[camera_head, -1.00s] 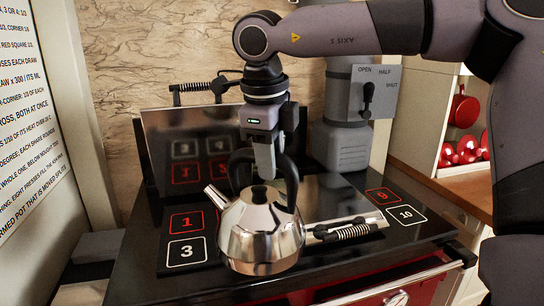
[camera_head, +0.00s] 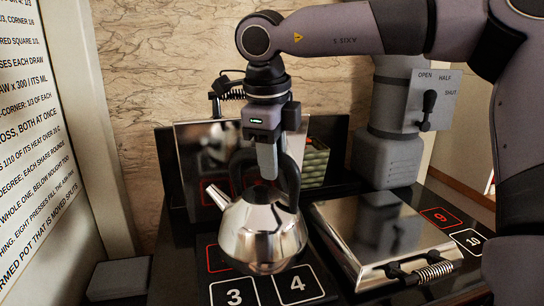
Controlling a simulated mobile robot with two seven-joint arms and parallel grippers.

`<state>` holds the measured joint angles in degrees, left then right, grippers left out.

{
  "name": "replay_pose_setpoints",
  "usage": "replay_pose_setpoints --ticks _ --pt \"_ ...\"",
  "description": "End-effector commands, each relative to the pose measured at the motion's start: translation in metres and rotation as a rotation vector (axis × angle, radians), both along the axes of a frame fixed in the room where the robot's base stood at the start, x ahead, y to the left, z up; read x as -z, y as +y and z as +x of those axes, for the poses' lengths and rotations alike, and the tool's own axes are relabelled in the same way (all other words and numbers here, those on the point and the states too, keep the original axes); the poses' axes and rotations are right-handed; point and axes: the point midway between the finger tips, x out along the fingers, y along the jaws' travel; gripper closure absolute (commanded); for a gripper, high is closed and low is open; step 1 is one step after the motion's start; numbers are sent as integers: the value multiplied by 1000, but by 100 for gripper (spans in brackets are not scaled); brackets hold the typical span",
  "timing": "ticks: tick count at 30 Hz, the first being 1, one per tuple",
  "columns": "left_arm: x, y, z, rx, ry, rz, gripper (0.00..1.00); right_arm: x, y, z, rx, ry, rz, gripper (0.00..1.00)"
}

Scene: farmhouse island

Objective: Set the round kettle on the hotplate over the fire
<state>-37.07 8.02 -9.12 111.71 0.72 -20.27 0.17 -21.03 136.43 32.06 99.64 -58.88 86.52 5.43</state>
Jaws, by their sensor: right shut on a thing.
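The round kettle (camera_head: 262,232) is shiny steel with a black arched handle, black lid knob and a spout pointing up to the left. My right gripper (camera_head: 266,172) points down and is shut on the kettle's handle; its fingertips are partly hidden there. The kettle is upright over the left hotplate area, whose squares 3 (camera_head: 234,293) and 4 (camera_head: 299,284) show in front of it. I cannot tell whether its base touches the surface. My left gripper is not in view.
A steel lid (camera_head: 195,155) stands raised behind the kettle. Another steel lid (camera_head: 372,228) with a coiled handle lies closed to the right, near squares 9 (camera_head: 440,217) and 10 (camera_head: 472,240). A grey post with a lever panel (camera_head: 432,98) stands behind it. A signboard is at left.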

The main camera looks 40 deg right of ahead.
Motion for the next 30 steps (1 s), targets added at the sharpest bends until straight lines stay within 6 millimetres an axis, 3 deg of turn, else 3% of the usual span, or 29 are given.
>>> replay_pose_setpoints --ticks 18,30 --pt "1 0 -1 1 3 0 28 -4 1 2 -2 -14 3 100" --pt "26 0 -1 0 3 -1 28 27 1 2 -3 -13 4 100"
